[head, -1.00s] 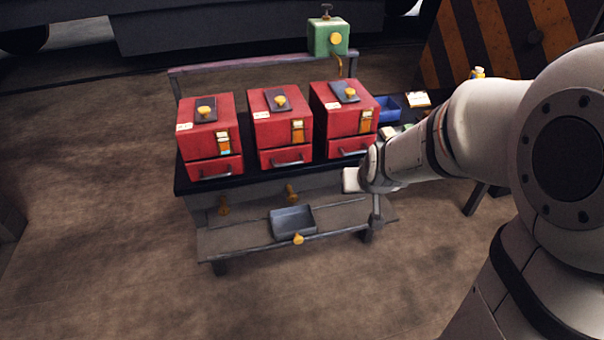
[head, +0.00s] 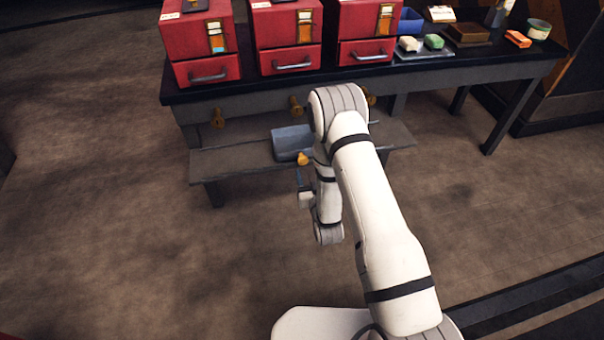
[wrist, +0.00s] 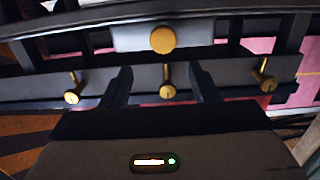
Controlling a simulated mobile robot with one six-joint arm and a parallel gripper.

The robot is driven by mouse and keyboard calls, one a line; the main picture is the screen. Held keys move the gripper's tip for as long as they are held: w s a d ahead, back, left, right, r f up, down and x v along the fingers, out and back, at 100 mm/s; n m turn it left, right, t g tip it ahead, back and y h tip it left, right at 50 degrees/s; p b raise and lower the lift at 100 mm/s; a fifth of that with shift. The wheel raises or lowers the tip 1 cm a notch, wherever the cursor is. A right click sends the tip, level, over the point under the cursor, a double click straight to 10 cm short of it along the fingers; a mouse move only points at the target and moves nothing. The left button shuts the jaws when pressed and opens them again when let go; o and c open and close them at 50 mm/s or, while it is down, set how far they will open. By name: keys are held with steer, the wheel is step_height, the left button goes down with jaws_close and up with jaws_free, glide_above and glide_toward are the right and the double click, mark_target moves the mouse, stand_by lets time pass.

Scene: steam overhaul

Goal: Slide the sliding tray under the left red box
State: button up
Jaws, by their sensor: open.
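The sliding tray (head: 291,141), a grey-blue open bin with a brass knob (head: 303,158) on its front, sits on the low shelf below the middle red box. The left red box (head: 200,45) stands at the left on the bench top. My gripper (head: 301,183) is in front of the tray, close to its knob and partly hidden by my arm. In the wrist view, my gripper (wrist: 160,70) shows two parted fingers with nothing held, and the tray's knob (wrist: 163,40) lies above the gap between them.
The middle red box (head: 287,38) and right red box (head: 366,30) share the bench. Brass pegs (head: 217,118) stick out of the bench front above the shelf (head: 235,165). The shelf is bare left of the tray. Small parts lie on the bench's right end.

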mark_target(303, 162)
steer(key=shift+t, duration=0.3)
steer(key=w, duration=0.2)
steer(key=w+a+f+b, duration=0.1)
steer(key=w, duration=0.1)
steer(key=w+a+f+b, duration=0.1)
steer(key=w, duration=0.1)
steer(key=shift+w+a, duration=0.1)
steer(key=shift+a, duration=0.1)
steer(key=shift+c, duration=0.2)
